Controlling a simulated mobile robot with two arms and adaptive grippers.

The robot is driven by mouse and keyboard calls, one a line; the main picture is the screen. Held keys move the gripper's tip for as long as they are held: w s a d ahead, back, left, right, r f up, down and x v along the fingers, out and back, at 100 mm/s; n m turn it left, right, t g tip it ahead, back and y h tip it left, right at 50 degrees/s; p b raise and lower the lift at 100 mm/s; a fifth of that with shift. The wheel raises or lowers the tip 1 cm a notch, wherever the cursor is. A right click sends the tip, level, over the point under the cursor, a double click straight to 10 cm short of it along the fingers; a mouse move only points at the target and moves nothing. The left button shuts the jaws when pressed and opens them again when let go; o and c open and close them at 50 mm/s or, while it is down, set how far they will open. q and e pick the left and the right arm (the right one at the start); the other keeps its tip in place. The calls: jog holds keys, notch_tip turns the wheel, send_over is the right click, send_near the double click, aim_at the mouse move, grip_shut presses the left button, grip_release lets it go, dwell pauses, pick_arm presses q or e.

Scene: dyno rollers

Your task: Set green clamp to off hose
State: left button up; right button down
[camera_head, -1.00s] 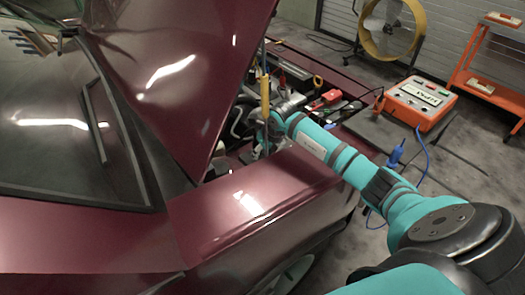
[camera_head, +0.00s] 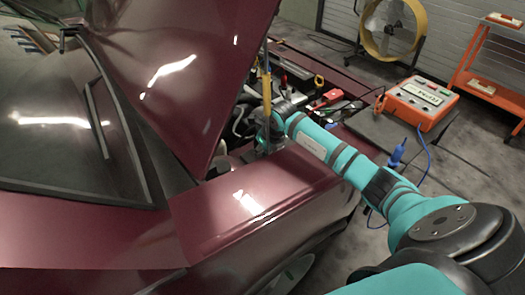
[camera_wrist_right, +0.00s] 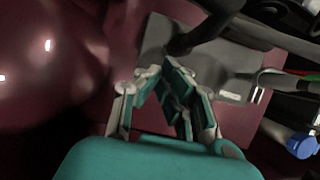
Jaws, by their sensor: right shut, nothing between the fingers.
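My right gripper (camera_wrist_right: 178,85) is shut and empty, with its teal-padded fingers together over a grey panel and close to a dark hose (camera_wrist_right: 195,38) in the right wrist view. In the head view, my right gripper (camera_head: 266,142) is low at the near edge of the open engine bay, partly hidden by my own wrist. A thin green strip (camera_wrist_right: 298,72) shows at the right edge of the wrist view. I cannot tell whether it is the green clamp, and no clamp is clear in either view. My left gripper is out of view.
The raised maroon hood (camera_head: 185,65) stands left of my arm, and the fender (camera_head: 255,195) lies just below it. An orange tester box (camera_head: 420,102), a yellow fan (camera_head: 391,28) and an orange cart (camera_head: 485,70) stand behind. A blue cap (camera_wrist_right: 301,145) lies right of my gripper.

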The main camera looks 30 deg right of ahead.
jog(key=f+b, duration=0.1)
jog(key=d+f, duration=0.1)
jog(key=shift+f+b, duration=0.3)
jog(key=shift+b, duration=0.05)
jog(key=c, duration=2)
grip_release()
jog(key=o, duration=0.7)
jog(key=shift+d+f, duration=0.2)
jog(key=shift+a+r, duration=0.1)
jog(key=shift+a, duration=0.05)
jog(key=shift+r, duration=0.15)
jog(key=v, duration=1.1)
jog(key=shift+s+r, duration=0.15)
jog(key=shift+r, duration=0.15)
